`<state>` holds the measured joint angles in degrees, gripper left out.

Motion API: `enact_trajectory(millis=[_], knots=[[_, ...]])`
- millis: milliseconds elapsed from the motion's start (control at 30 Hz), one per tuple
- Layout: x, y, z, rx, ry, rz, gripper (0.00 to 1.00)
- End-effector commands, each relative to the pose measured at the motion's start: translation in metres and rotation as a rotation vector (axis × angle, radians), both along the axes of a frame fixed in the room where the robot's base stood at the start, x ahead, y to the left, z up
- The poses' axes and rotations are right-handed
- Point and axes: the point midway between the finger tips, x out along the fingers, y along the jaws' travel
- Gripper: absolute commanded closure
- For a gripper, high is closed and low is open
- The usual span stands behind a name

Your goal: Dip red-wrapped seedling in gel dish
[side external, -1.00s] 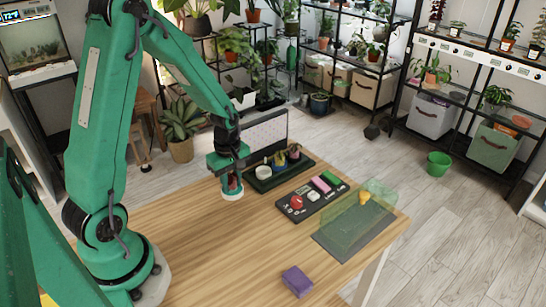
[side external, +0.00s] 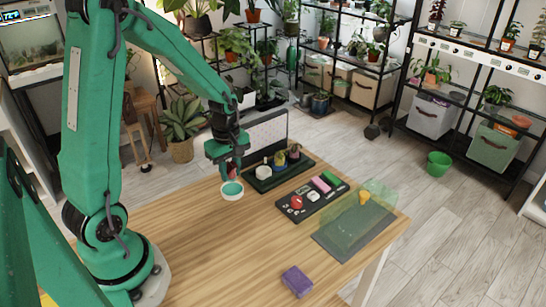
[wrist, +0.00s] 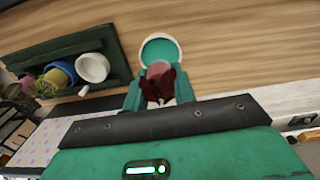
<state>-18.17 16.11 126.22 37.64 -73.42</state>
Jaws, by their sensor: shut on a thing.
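The gel dish (side external: 231,190) is a small round white dish with teal gel, standing on the wooden table below my gripper. It also shows at the top of the wrist view (wrist: 161,48). My gripper (wrist: 158,90) is shut on the red-wrapped seedling (wrist: 157,72), which has a pinkish rounded end and dark red leaf-like parts. In the wrist view the seedling's end overlaps the dish's near rim. In the side view my gripper (side external: 230,168) and a bit of red are just above the dish's back edge. I cannot tell whether the seedling touches the gel.
A dark green tray (side external: 262,187) with a white cup and small pots stands behind, to the right. A black tray (side external: 313,205) with red, pink and green items lies right of the dish. Farther right is a translucent green cover (side external: 345,225). A purple block (side external: 297,281) lies in front.

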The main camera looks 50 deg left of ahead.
Motion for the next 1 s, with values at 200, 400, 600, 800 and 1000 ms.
enact_trajectory(millis=[200, 400, 600, 800, 1000], knots=[[0.000, 0.000, 0.013, 0.000, -0.001, 0.000, 0.95], [0.000, 0.000, 0.020, 0.000, -0.001, 0.000, 0.95], [0.000, 0.000, 0.021, 0.000, 0.000, 0.000, 0.95], [0.000, 0.000, 0.021, 0.000, 0.000, 0.000, 0.95], [0.000, 0.000, 0.021, 0.000, 0.000, -0.003, 0.95]])
